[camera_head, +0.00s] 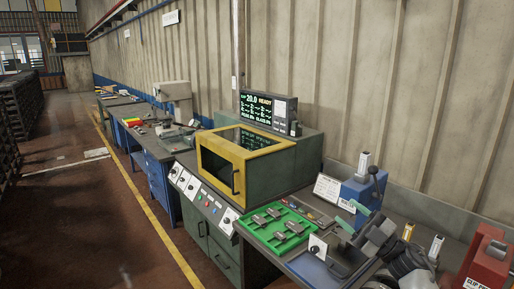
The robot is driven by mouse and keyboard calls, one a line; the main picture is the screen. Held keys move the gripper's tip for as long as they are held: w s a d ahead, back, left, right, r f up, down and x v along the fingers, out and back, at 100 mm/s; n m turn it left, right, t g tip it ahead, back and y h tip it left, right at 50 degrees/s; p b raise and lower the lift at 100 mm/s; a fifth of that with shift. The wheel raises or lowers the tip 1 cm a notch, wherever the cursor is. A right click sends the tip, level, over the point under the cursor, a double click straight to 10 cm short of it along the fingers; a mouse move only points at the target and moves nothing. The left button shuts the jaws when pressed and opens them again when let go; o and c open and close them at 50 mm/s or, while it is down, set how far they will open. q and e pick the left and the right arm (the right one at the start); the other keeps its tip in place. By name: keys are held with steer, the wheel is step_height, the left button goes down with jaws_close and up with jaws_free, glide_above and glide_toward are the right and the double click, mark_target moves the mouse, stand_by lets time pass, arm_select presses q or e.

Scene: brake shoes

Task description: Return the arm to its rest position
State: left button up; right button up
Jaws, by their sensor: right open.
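My right arm (412,266) comes in from the lower right corner, over the front right part of the bench. Its gripper (352,243) is open, and I see nothing held between the fingers. It is just right of a green tray (268,241) that holds several grey metal pieces. A white card with a dark dial (317,246) stands between the tray and the gripper. My left gripper is not in view.
A yellow-framed oven-like box (222,139) with its door closed stands behind the tray, with a screen (256,107) above. A blue press-like device (362,193) stands behind the gripper. A red box (488,260) is at the far right.

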steer(key=w+d+f+m+t+h, duration=0.35)
steer(key=d+m+h, duration=0.25)
steer(key=m+h, duration=0.4)
steer(key=w+d+f+m+t+h, duration=0.25)
steer(key=w+d+m+h, duration=0.35)
steer(key=m+h, duration=0.4)
steer(key=s+a+f+g+b, duration=0.1)
steer(key=s+f+g+b, duration=0.4)
steer(key=f, duration=1.5)
steer(key=s+a+f+g+b, duration=0.1)
steer(key=s+f+b, duration=0.4)
steer(key=f, duration=1.4)
steer(key=s+a+f+g+b, duration=0.2)
steer(key=s+f+g+b, duration=0.1)
steer(key=s+f, duration=1.1)
steer(key=s+a+f+g+b, duration=0.2)
steer(key=s+f+g+b, duration=0.15)
steer(key=s+f, duration=1)
steer(key=s+a+f+g+b, duration=0.2)
steer(key=s+f, duration=0.6)
steer(key=s, duration=0.5)
steer(key=s+a+f+g+b, duration=0.2)
steer(key=s+f, duration=0.7)
steer(key=s, duration=0.5)
steer(key=shift+a+f+g+b, duration=0.15)
steer(key=shift+f+g+b, duration=0.15)
steer(key=shift+g+b, duration=0.5)
